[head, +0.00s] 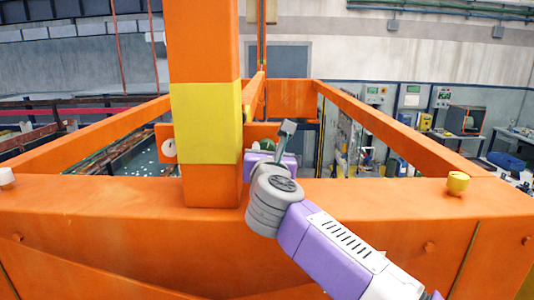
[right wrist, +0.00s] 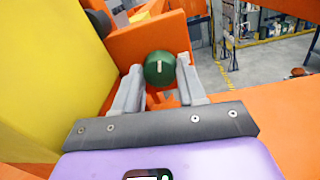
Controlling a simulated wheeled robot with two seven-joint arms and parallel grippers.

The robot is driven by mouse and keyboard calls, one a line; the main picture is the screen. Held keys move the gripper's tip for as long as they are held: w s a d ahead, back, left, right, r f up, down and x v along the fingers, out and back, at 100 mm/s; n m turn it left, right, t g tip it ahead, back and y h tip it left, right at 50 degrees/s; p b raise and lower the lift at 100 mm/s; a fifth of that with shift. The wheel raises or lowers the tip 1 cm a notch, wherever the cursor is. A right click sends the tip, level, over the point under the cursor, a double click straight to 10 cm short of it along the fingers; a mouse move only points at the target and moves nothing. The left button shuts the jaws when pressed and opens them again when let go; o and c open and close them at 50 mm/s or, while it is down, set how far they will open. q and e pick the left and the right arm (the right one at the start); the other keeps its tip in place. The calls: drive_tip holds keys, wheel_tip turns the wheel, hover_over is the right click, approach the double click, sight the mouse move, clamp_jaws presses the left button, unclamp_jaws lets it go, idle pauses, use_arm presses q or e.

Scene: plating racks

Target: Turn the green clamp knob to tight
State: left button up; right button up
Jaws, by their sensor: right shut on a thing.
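The green clamp knob (right wrist: 159,68) shows in the right wrist view as a round dark green cap with a pale, nearly upright mark. It sits in front of an orange plate. My right gripper (right wrist: 160,80) is shut on it, one grey finger on each side. In the head view the right gripper (head: 277,146) is just right of the yellow-banded orange post, and only a sliver of green (head: 268,144) shows behind it. What the mark points to cannot be read. My left gripper is in neither view.
The orange post (head: 205,50) with its yellow band (head: 208,122) stands close left of my right gripper. A wide orange beam (head: 110,235) crosses the front. A white dial (head: 168,147) is left of the post.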

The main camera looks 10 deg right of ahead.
drive_tip(key=m+b, duration=0.3)
drive_tip(key=shift+d+f, duration=0.1)
drive_tip(key=shift+f, duration=0.1)
drive_tip(key=m+b, duration=0.3)
drive_tip(key=m, duration=0.1)
drive_tip(key=m+b, duration=0.2)
drive_tip(key=m, duration=0.1)
drive_tip(key=shift+m+t, duration=0.3)
drive_tip(key=shift+m, duration=0.1)
drive_tip(key=shift+m+h+b, duration=0.5)
drive_tip(key=shift+m+b, duration=0.5)
drive_tip(key=shift+m, duration=0.9)
drive_tip(key=o, duration=1.1)
drive_tip(key=shift+s, duration=0.1)
drive_tip(key=shift+c, duration=0.2)
